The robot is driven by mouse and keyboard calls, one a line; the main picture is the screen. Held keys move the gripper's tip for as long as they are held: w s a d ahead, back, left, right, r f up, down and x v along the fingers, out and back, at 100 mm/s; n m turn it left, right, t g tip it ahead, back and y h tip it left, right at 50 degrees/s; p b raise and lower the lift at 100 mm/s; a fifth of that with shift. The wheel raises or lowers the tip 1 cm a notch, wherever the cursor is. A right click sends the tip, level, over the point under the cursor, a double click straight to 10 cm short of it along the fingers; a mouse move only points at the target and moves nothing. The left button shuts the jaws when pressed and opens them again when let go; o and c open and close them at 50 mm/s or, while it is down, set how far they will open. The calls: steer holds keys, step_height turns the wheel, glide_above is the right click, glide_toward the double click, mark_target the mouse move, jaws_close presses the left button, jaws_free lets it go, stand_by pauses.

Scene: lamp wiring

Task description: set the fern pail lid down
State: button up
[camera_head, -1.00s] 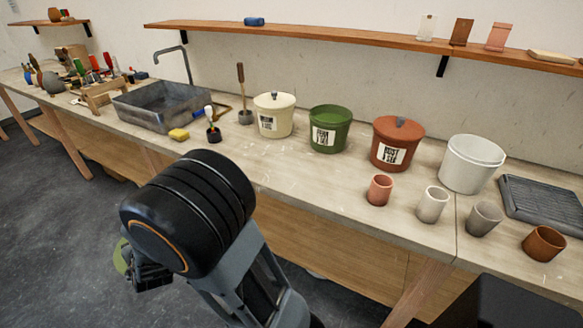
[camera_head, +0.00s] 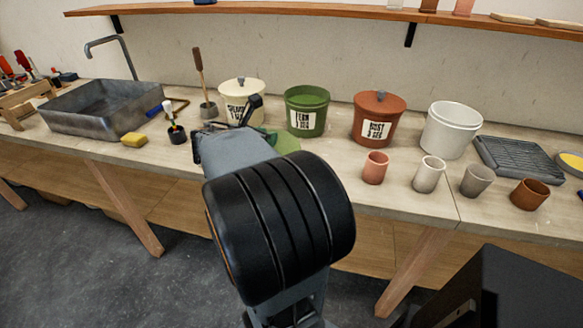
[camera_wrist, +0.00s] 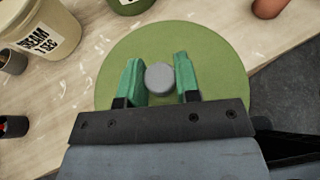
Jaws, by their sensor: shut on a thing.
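The fern pail lid is a flat green disc with a grey knob. It shows in the wrist view (camera_wrist: 225,75) and partly in the head view (camera_head: 287,143), over the bench in front of the open green fern pail (camera_head: 306,118). My gripper (camera_wrist: 160,80) has its green fingers shut on the lid's knob (camera_wrist: 160,77). My arm hides most of the lid and the fingers in the head view. Whether the lid touches the bench I cannot tell.
The cream pail (camera_head: 243,93) stands left of the fern pail, the lidded rust pail (camera_head: 378,118) right. Several cups, including a pink one (camera_head: 375,168), line the front. A small dark pot (camera_head: 176,135) and yellow sponge (camera_head: 134,140) are at the left. The bench edge lies close to the lid.

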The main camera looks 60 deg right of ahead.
steer(key=s+d+r+m+g+y, duration=0.15)
steer(key=s+m+g, duration=0.25)
steer(key=s, duration=0.6)
steer(key=shift+g, duration=0.5)
steer(key=w+d+f, duration=0.3)
steer(key=w+d+f+b, duration=0.1)
steer(key=w+d+f, duration=0.1)
steer(key=d+f, duration=0.1)
steer(key=w+d+f+b, duration=0.1)
steer(key=w+d+f, duration=0.2)
steer(key=d, duration=0.1)
steer(key=shift+w+d+f, duration=0.1)
steer(key=shift+w+f, duration=0.2)
steer(key=shift+f, duration=0.05)
steer(key=shift+w+d+f, duration=0.1)
steer(key=shift+w+f, duration=0.05)
steer(key=shift+f, duration=0.05)
steer(key=shift+w+d+f+m, duration=0.1)
steer(key=shift+f+m, duration=0.2)
steer(key=shift+f, duration=1.35)
steer(key=shift+f+b, duration=0.2)
steer(key=shift+b, duration=0.15)
steer(key=o, duration=0.9)
steer(key=shift+o, duration=0.2)
